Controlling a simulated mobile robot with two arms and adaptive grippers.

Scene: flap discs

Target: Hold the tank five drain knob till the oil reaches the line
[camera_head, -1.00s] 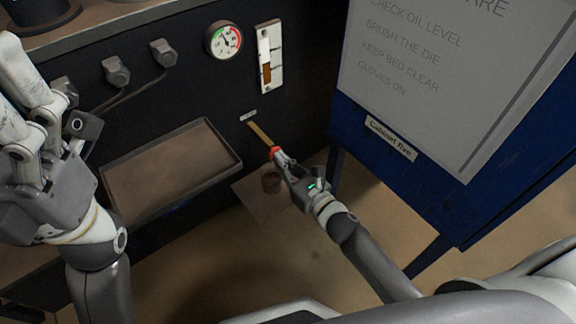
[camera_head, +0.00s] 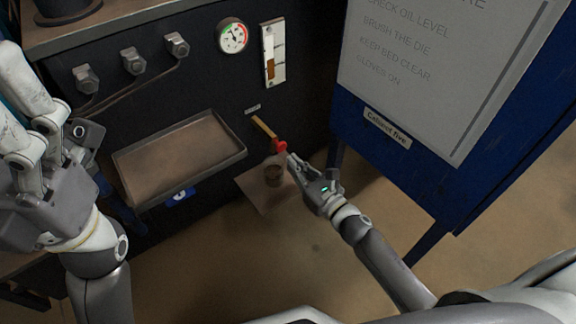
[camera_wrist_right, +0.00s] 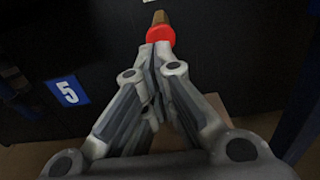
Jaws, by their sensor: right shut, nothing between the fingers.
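The red drain knob (camera_head: 279,147) sits at the end of a short brass-coloured pipe (camera_head: 263,127) low on the dark tank front (camera_head: 215,88). A blue tag with a white 5 (camera_wrist_right: 67,93) is to its left in the wrist view. My right gripper (camera_head: 290,158) is shut and empty, its tips just short of the knob (camera_wrist_right: 161,34); whether they touch it I cannot tell. The sight gauge (camera_head: 265,38) shows brown oil low in its window; its exact level against the line is unclear. My left gripper (camera_head: 22,120) is at the left edge, its tips unclear.
A brown tray (camera_head: 180,158) juts from the tank left of the pipe. The blue Cabinet five (camera_head: 400,160) stands close on the right. A dial (camera_head: 232,37) is above.

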